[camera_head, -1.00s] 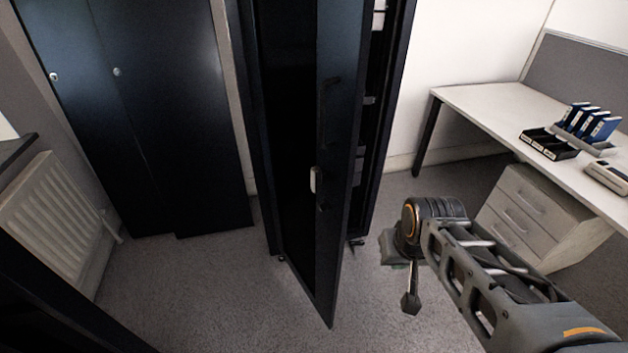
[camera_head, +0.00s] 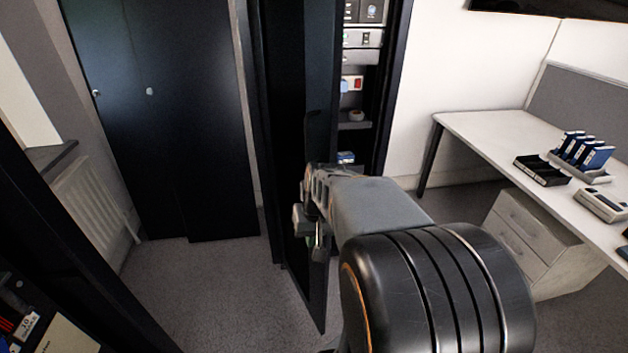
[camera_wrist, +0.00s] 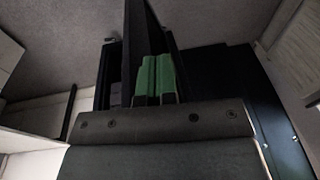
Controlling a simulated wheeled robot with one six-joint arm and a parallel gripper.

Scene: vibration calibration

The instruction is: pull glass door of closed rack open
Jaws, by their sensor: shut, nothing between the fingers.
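The rack (camera_head: 398,90) is a tall dark cabinet in the middle of the head view. Its dark glass door (camera_head: 292,100) stands open, swung out toward me, with its free edge on the right. Shelves with devices show through the gap. My gripper (camera_head: 312,240) is at the door around mid-height, its fingers shut and empty. My arm covers part of the door and its handle there, and I cannot tell whether the gripper touches the panel. In the wrist view, the green fingers (camera_wrist: 155,80) lie side by side next to a dark panel.
A dark two-door cabinet (camera_head: 160,130) and a radiator (camera_head: 90,205) stand at the left. A white desk (camera_head: 490,130) with blue binders (camera_head: 583,150) and a drawer unit (camera_head: 540,235) is at the right. Carpet floor (camera_head: 215,290) is clear left of the door.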

